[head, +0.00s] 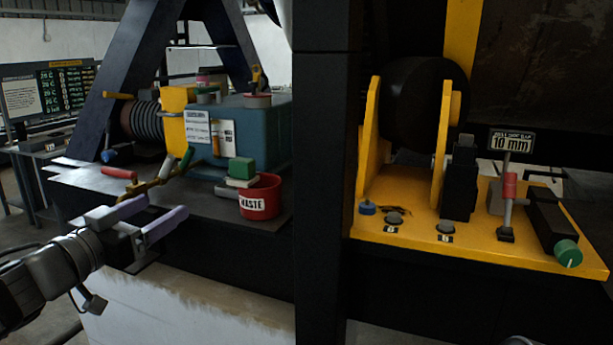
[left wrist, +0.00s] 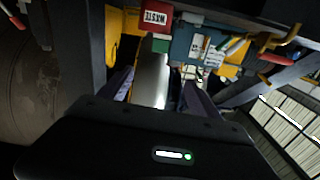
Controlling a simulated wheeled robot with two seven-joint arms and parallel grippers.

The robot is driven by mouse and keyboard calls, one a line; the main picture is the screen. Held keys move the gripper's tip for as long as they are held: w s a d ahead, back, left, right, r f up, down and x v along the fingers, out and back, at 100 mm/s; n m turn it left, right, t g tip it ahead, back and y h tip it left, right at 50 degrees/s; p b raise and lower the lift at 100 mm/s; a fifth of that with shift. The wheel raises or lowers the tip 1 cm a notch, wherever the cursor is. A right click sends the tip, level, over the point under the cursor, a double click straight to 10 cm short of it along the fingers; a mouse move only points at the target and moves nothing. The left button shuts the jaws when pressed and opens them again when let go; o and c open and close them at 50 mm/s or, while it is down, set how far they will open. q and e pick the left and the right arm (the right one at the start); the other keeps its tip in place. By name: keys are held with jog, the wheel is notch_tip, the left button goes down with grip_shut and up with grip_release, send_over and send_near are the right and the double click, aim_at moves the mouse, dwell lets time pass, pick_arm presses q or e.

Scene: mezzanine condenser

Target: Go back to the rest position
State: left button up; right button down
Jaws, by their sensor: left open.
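My left gripper (head: 150,222) reaches in from the left in the head view. Its two purple fingers are spread apart with nothing between them. It is in front of the dark bench ledge, lower left of the red waste bin (head: 260,197). In the left wrist view the fingers of the left gripper (left wrist: 158,85) also show apart, with the upside-down waste bin (left wrist: 156,17) beyond them.
The dark ledge (head: 90,185) carries a red-handled tool (head: 119,173), a green block (head: 242,167) and a blue machine housing (head: 262,130). A black post (head: 320,200) stands right of the bin. A yellow base (head: 430,232) with knobs lies further right.

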pick_arm(q)
jog(key=w+d+f+n+g+y, duration=0.1)
jog(key=w+f+n+y, duration=0.15)
jog(key=f, duration=0.75)
jog(key=w+d+f+n+g+y, duration=0.1)
jog(key=w+f, duration=0.2)
jog(key=f, duration=0.7)
jog(key=s+d+f+n+g, duration=0.1)
jog(key=s+d+f+g, duration=0.1)
jog(key=f, duration=0.8)
jog(key=s+d+f+n+g, duration=0.1)
jog(key=s+d+f+g, duration=0.15)
jog(key=f, duration=0.75)
jog(key=s+d+f+g, duration=0.3)
jog(key=s+d+f, duration=0.1)
jog(key=s+f, duration=0.4)
jog(key=s+d+f+g, duration=0.3)
jog(key=s+d+f, duration=0.1)
jog(key=s+f, duration=0.5)
jog(key=s+d+f+n+g, duration=0.1)
jog(key=s+d+f+g, duration=0.2)
jog(key=s+f, duration=0.6)
jog(key=s+d+h, duration=0.1)
jog(key=s, duration=0.1)
jog(key=shift+s+d, duration=0.15)
jog(key=shift+s, duration=0.25)
pick_arm(e)
jog(key=shift+w+d, duration=0.1)
jog(key=shift+w, duration=0.2)
